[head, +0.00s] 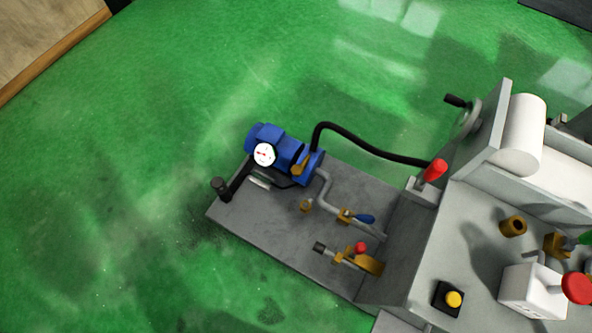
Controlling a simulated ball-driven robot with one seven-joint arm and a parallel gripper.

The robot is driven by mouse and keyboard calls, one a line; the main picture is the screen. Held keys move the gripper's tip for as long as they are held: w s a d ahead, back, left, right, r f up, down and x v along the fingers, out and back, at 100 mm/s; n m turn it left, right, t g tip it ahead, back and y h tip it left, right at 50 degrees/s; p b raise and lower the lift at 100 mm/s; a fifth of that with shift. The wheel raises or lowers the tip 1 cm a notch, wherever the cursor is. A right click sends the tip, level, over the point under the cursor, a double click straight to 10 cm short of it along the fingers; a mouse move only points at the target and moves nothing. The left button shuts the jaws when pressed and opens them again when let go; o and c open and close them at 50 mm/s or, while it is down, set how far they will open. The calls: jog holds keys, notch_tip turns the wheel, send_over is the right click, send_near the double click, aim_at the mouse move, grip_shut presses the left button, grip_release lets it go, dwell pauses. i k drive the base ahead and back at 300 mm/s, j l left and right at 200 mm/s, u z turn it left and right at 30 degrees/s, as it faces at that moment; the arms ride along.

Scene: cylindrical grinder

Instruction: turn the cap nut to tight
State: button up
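I cannot tell for certain which part is the cap nut. More brass fittings carry a blue lever (365,219) and a red knob (360,248) on the plate. How tight any of them is cannot be seen. My gripper is not in view.
A blue motor pump (285,153) with a white gauge (264,154) and black hose (370,145) is on the plate (260,225). A red-handled lever (434,171), handwheel (468,118), yellow button (453,299) and red knob (577,288) project at right. Green floor (130,200) is clear at left.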

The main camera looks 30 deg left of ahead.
aim_at(305, 206)
jog(key=k+j+u, duration=0.5)
jog(key=i+l, duration=0.7)
jog(key=i, duration=0.15)
jog(key=i+l+u, duration=0.15)
jog(key=u, duration=0.25)
jog(key=i+l+u, duration=0.1)
jog(key=u, duration=0.3)
jog(key=i+l+u, duration=0.1)
jog(key=l+u, duration=0.2)
jog(key=u, duration=0.15)
